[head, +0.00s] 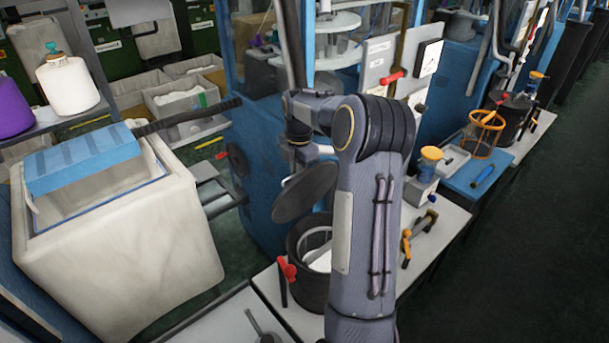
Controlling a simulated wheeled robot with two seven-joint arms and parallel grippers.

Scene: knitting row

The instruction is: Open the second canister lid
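A black canister (313,285) stands on the light bench in the middle, its mouth open and something white inside. Its round dark lid (305,192) is raised above the mouth and steeply tilted. Whether a hinge joins them is hidden. My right arm rises from the bottom centre and bends left at the top. Its gripper (303,158) is at the lid's upper edge; its fingers are too small and dark to show whether they grip. A second black canister (512,110) stands farther right, partly behind an orange wire basket. My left gripper is out of view.
A red-handled lever (286,269) stands at the canister's left. A large cloth-lined bin (110,240) fills the left. Floor is clear at far right.

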